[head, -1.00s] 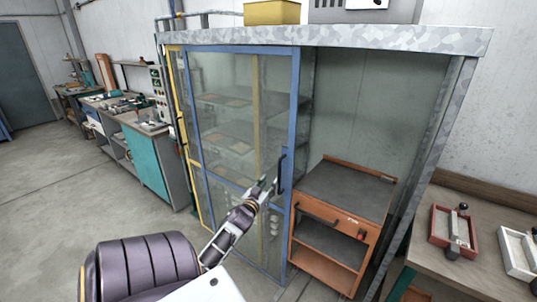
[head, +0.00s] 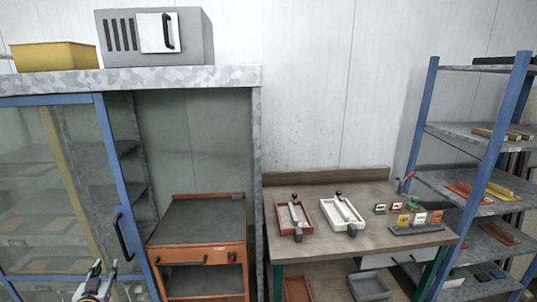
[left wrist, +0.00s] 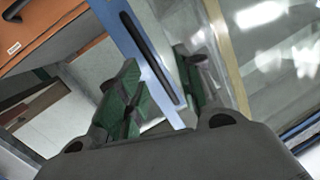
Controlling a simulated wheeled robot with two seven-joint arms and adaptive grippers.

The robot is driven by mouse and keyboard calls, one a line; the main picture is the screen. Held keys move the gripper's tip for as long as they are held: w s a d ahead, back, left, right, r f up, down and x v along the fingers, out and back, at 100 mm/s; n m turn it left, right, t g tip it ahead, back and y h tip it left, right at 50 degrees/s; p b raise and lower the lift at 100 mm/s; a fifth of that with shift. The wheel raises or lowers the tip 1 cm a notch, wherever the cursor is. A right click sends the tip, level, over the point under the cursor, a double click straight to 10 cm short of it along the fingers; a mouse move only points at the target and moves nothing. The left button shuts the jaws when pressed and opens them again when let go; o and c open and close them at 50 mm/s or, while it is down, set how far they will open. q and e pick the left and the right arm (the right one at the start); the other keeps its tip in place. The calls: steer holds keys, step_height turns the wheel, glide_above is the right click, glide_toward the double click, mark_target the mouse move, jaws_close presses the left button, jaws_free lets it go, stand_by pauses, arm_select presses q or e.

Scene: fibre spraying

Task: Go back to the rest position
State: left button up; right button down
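The cabinet's blue-framed glass door has a black handle (head: 123,237) in the head view. My left gripper (head: 96,268) is at the lower left, in front of the door and lower left of the handle, partly cut off by the bottom edge. In the left wrist view, the two green-padded fingers of my left gripper (left wrist: 158,88) are spread apart. The black handle (left wrist: 148,58) and the blue door frame (left wrist: 112,32) show beyond and between them. The fingers look empty, with no clear contact on the handle. My right gripper is in neither view.
An orange cart (head: 205,254) stands in the cabinet's open bay. A wooden workbench (head: 370,245) to the right holds two small trays. A blue-post shelf rack (head: 412,130) stands at the far right. A yellow bin (head: 55,57) and a grey box (head: 185,40) sit on the cabinet top.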

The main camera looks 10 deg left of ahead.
arm_select(q)
steer(key=s+d+f+m+g+h, duration=0.1)
steer(key=s+d+f+g, duration=0.3)
steer(key=f, duration=0.9)
steer(key=s+d+f+g+h, duration=0.1)
steer(key=s+d+f+h, duration=0.3)
steer(key=f, duration=1)
steer(key=s+d+f+m+g+y, duration=0.15)
steer(key=s+f, duration=0.45)
steer(key=f, duration=0.7)
steer(key=s+d+f+m+g+h, duration=0.1)
steer(key=s+d+f+g+h, duration=0.15)
steer(key=s+d+f, duration=0.9)
steer(key=s+d+f+m+g+h, duration=0.1)
steer(key=s+d+f+g, duration=0.3)
steer(key=s+d+f, duration=0.7)
steer(key=s+d+r+m+h, duration=0.1)
steer(key=s+d+r, duration=0.1)
steer(key=s+d, duration=0.2)
steer(key=shift+s+d+g, duration=0.3)
steer(key=shift+s+d, duration=0.05)
steer(key=shift+d, duration=0.6)
steer(key=shift+s, duration=0.1)
